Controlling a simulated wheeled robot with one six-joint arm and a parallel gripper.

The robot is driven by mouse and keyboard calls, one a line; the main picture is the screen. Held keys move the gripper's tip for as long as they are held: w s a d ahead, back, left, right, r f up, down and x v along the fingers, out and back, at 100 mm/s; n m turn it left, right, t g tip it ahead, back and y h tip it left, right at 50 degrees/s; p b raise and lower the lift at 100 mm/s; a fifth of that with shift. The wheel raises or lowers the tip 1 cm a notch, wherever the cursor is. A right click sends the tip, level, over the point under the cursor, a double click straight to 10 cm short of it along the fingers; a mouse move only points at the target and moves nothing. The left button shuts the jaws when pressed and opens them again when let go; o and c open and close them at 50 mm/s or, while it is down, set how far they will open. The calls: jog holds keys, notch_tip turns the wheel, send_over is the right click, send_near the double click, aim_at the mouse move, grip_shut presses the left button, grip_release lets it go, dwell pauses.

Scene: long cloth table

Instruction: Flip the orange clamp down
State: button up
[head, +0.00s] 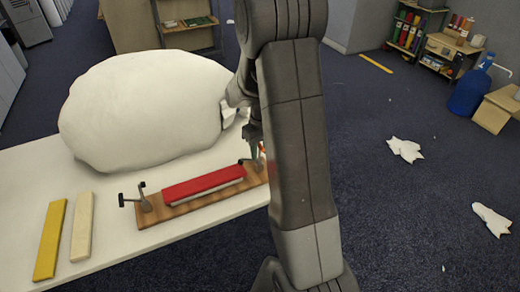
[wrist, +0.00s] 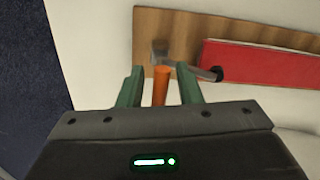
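The orange clamp (wrist: 160,88) sits at one end of a wooden board (wrist: 178,24), with its grey metal base behind the orange handle. In the wrist view my gripper (wrist: 160,76) has its two green fingers on either side of the orange handle. A gap shows on both sides, so the gripper is open around it. A dark-tipped rod of the clamp reaches toward the red block (wrist: 260,62). In the head view my gripper (head: 254,135) is at the board's right end, and my arm hides most of the orange clamp.
A black-handled clamp (head: 137,198) stands at the board's left end. A yellow bar (head: 50,240) and a cream bar (head: 82,226) lie on the white table (head: 25,165) at left. A large white bulky mass (head: 145,108) fills the table behind the board.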

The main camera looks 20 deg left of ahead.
jog(key=shift+c, duration=0.4)
grip_shut()
jog(key=shift+s+a+f+t+h+b, duration=0.15)
jog(key=shift+s+a+t+h+b, duration=0.15)
jog(key=shift+t+h+b, duration=0.3)
jog(key=shift+s+a+f+t+h+b, duration=0.15)
jog(key=shift+s+t+h+b, duration=0.2)
jog(key=shift+t+b, duration=0.3)
jog(key=shift+s+a+t+h+b, duration=0.1)
jog(key=shift+a+t+h+b, duration=0.05)
jog(key=shift+t+h+b, duration=0.4)
jog(key=shift+r, duration=0.1)
